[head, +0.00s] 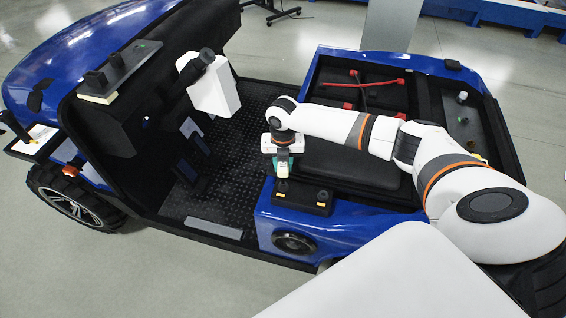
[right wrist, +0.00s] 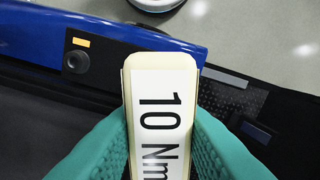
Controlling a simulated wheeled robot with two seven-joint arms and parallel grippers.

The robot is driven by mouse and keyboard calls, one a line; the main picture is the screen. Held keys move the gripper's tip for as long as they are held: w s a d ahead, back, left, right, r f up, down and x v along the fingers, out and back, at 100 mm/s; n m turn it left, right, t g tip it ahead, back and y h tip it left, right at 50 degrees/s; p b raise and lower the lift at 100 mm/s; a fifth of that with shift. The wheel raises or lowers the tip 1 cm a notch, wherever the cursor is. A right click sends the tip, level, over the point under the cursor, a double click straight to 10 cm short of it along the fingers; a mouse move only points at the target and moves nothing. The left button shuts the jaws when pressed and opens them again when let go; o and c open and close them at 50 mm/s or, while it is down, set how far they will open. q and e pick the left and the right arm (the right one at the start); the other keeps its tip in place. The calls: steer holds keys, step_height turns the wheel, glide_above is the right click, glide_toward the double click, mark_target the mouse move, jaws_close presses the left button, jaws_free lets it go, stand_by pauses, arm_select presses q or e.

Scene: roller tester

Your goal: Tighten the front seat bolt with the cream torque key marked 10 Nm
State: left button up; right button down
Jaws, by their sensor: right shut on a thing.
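My right gripper (head: 283,160) is shut on the cream torque key (head: 283,170). In the right wrist view the key (right wrist: 160,105) shows its white label reading "10 Nm" between the teal finger pads. It is held over the left end of the black seat bracket (head: 302,207) beside the seat. The front seat bolt is hidden behind the key and gripper; I cannot tell whether the key touches it. Another bolt (head: 322,196) stands at the bracket's right end and shows in the right wrist view (right wrist: 76,62). My left gripper is not in view.
The black seat cushion (head: 350,165) lies right of the gripper.

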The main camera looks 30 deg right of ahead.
steer(key=shift+f, duration=0.2)
steer(key=shift+f+b, duration=0.7)
steer(key=shift+f, duration=0.2)
steer(key=shift+r+m+p, duration=0.1)
steer(key=shift+m+p, duration=1.1)
steer(key=shift+m, duration=0.3)
steer(key=shift+m+p, duration=0.4)
steer(key=shift+m, duration=0.7)
